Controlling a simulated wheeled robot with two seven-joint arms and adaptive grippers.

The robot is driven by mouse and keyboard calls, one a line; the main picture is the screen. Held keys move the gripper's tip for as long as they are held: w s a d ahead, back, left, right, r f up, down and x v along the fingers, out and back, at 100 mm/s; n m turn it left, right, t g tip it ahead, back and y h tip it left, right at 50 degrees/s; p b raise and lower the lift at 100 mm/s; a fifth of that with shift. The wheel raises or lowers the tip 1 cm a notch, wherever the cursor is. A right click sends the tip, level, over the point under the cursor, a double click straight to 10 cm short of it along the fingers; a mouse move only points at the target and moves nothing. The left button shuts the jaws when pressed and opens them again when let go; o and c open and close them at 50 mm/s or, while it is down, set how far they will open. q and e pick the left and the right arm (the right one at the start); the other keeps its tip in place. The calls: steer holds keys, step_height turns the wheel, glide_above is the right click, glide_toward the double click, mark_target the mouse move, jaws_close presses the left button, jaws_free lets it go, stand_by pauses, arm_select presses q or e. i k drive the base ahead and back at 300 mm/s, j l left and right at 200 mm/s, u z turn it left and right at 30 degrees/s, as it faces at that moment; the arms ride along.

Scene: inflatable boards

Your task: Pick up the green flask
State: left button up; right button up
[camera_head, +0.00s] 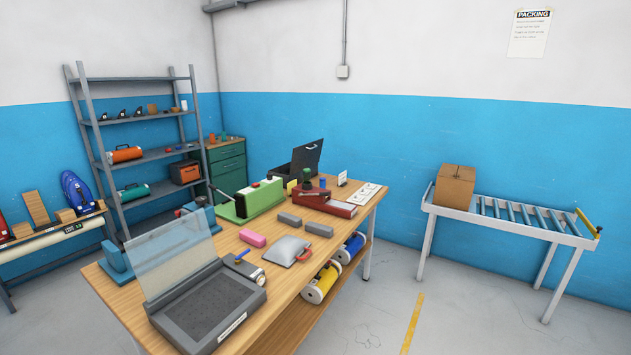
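A green cylinder (133,192) that looks like the green flask lies on its side on a lower shelf of the grey metal rack (83,135) at the left. It is small in this view, with a dark band or handle on it. An orange cylinder (124,154) of similar shape lies on the shelf above. Neither of my grippers is in view.
A wooden workbench (258,329) fills the middle, between me and part of the rack. It carries a grey tray with a clear lid (178,255) and a green machine (252,198). A roller conveyor with a cardboard box (455,188) stands right. Floor is clear at front right.

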mark_target(306, 172)
steer(key=i+j, duration=0.15)
steer(key=i, duration=0.25)
steer(key=i+j, duration=0.1)
steer(key=i, duration=0.35)
steer(key=z, duration=0.05)
